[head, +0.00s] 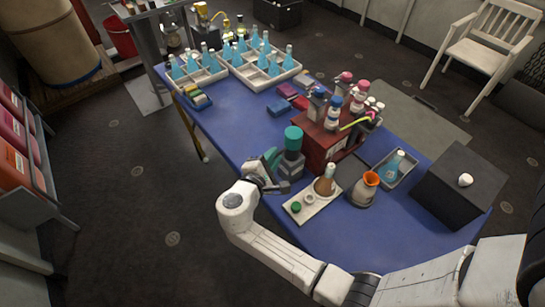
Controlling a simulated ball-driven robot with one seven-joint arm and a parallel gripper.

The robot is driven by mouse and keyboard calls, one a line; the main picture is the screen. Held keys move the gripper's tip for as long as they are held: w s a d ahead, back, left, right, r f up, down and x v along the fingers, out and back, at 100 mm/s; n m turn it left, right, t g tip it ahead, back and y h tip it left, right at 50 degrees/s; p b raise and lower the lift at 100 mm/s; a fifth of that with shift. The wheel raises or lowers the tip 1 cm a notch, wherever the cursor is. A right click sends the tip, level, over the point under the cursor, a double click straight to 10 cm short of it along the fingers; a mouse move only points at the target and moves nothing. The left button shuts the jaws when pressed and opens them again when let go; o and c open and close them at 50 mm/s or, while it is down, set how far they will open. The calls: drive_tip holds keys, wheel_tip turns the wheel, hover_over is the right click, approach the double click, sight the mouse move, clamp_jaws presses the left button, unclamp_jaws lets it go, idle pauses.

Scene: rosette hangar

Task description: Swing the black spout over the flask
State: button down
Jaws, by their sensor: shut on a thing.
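A dispenser with a teal cap (293,138) and a dark grey body (291,165) stands near the left edge of the blue table. My gripper (269,180) is at its left side, shut on a small dark part that looks like the black spout. The jaws hide most of that part, so I cannot tell exactly where its tip points. A flask with brown liquid (325,184) stands upright on a small white tray (308,212), just right of and in front of the dispenser. My gripper is left of the flask and apart from it.
A red-brown caddy of bottles (325,144) stands behind the flask. An orange-rimmed jar (363,190), a grey tray (382,173) with a blue-filled flask and a black box (462,190) are to the right. White racks (245,73) of blue flasks stand at the back. The blue table's (235,125) middle-left is clear.

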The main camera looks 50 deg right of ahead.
drive_tip(key=shift+s, duration=0.1)
idle(0.5)
drive_tip(key=s+d+n+t+y+b, duration=0.2)
drive_tip(key=s+n+t+y, duration=0.6)
drive_tip(key=n+t+y, duration=0.4)
drive_tip(key=shift+d+n+y+b, duration=0.4)
drive_tip(key=shift+n+y, duration=0.1)
drive_tip(key=shift+n, duration=0.5)
drive_tip(key=c, duration=1.2)
unclamp_jaws()
drive_tip(key=shift+s, duration=0.1)
